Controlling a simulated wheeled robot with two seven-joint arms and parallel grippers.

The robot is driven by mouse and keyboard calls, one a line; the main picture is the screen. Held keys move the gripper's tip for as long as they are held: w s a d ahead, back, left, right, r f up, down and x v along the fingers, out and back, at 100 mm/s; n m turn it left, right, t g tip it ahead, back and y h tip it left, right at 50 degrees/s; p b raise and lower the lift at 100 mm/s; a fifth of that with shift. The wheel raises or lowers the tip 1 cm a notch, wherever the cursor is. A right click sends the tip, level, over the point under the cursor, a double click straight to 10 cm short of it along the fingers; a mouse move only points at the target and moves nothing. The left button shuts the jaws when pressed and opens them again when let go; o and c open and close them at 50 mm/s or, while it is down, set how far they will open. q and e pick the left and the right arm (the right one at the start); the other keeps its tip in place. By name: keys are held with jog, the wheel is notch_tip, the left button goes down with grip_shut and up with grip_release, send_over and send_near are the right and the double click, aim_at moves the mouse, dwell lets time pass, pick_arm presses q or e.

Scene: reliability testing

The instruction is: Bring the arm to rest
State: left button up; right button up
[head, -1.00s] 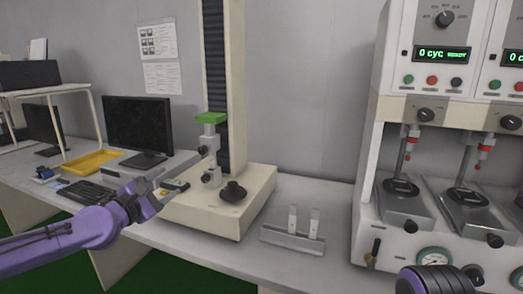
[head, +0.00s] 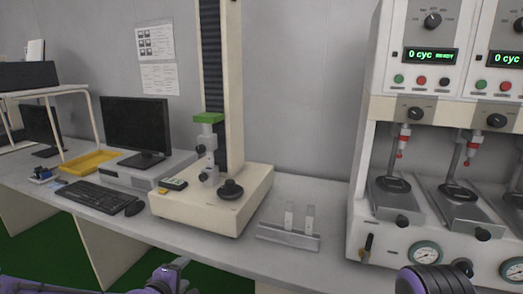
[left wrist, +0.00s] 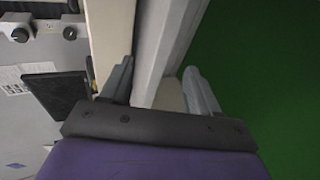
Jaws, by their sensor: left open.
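My left arm is purple and lies low along the bottom edge of the head view. My left gripper (head: 178,268) is in front of the workbench's front edge, over the green floor, partly cut off by the bottom of the picture. In the left wrist view its two grey fingers stand apart (left wrist: 160,82) with nothing held between them. My right gripper does not show; only a purple and dark ribbed part of my own body shows at the bottom right of the head view.
The workbench (head: 210,250) carries a test stand (head: 190,205), a keyboard (head: 95,196), a mouse (head: 134,208), a monitor (head: 135,125), a yellow tray (head: 88,162) and a metal holder (head: 288,236). A cycle-testing machine (head: 375,112) stands at right. Green floor (head: 40,245) is open below.

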pick_arm(q)
jog(key=s+a+f+m+g+y, duration=0.25)
jog(key=s+f+m+g, duration=0.25)
jog(key=s+f, duration=1.2)
jog(key=s+a+f+m+g+y, duration=0.1)
jog(key=s+a+f+m+g, duration=0.1)
jog(key=s, duration=0.8)
jog(key=s+a+f+m+g+y, duration=0.2)
jog(key=s+a+f, duration=0.2)
jog(key=s, duration=0.5)
jog(key=shift+s+a+f+g+p, duration=0.15)
jog(key=shift+s+f+g+p, duration=0.2)
jog(key=shift+f, duration=0.15)
